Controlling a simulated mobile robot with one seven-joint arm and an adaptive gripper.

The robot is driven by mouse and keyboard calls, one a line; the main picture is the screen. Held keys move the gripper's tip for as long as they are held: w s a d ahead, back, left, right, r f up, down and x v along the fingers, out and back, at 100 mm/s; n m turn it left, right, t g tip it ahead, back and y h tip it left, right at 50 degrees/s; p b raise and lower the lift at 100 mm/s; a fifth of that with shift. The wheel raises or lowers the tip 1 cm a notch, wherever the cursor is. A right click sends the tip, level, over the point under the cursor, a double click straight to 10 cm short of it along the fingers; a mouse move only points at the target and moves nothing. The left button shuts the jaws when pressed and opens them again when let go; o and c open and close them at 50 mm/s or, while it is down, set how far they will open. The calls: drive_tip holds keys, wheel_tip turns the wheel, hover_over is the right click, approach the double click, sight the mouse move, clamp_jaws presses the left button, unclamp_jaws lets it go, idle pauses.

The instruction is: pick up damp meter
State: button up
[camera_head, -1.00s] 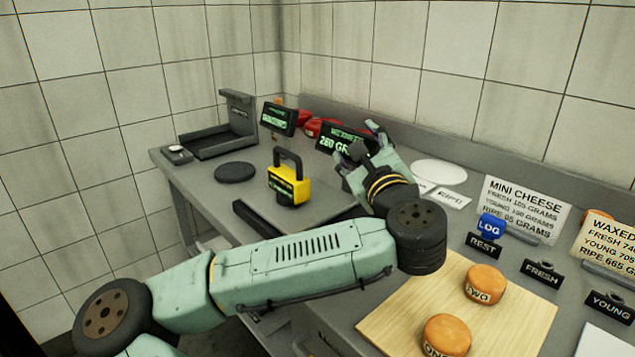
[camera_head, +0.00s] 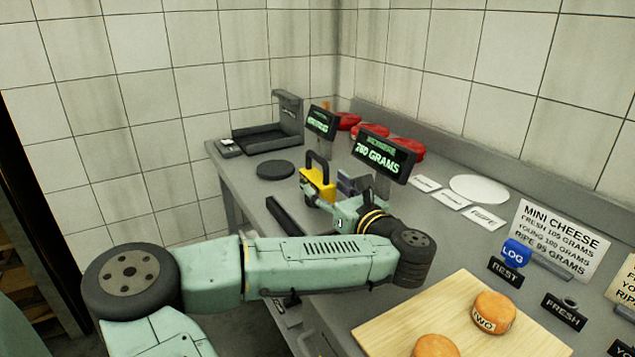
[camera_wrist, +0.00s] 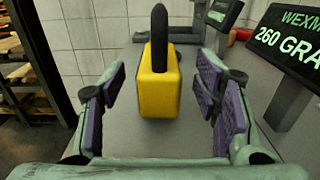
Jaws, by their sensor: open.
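The damp meter is a yellow block with a dark loop handle; I take this to be the yellow device (camera_head: 317,183) standing upright on the grey counter in the head view. In the wrist view the yellow device (camera_wrist: 159,85) stands ahead, its handle up, centred between my fingers. My gripper (camera_head: 330,192) is close to it in the head view, partly overlapping its lower part. In the wrist view my gripper (camera_wrist: 158,95) is open, with purple pads on both sides and gaps to the yellow body. Whether the fingertips reach past its near face is unclear.
A display reading 260 grams (camera_head: 384,158) stands close to the right of my gripper. A smaller display (camera_head: 322,122), a black disc (camera_head: 275,170) and a dark tray (camera_head: 268,137) are behind. Orange cheeses (camera_head: 494,312) sit on a wooden board (camera_head: 400,325) at front right.

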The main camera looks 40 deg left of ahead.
sight(310, 172)
drive_tip(key=p+x, duration=0.2)
drive_tip(key=x, duration=0.2)
drive_tip(key=shift+a+r, duration=0.1)
drive_tip(key=shift+a, duration=0.15)
drive_tip(key=shift+w+a, duration=0.25)
drive_tip(key=shift+a, duration=0.1)
clamp_jaws()
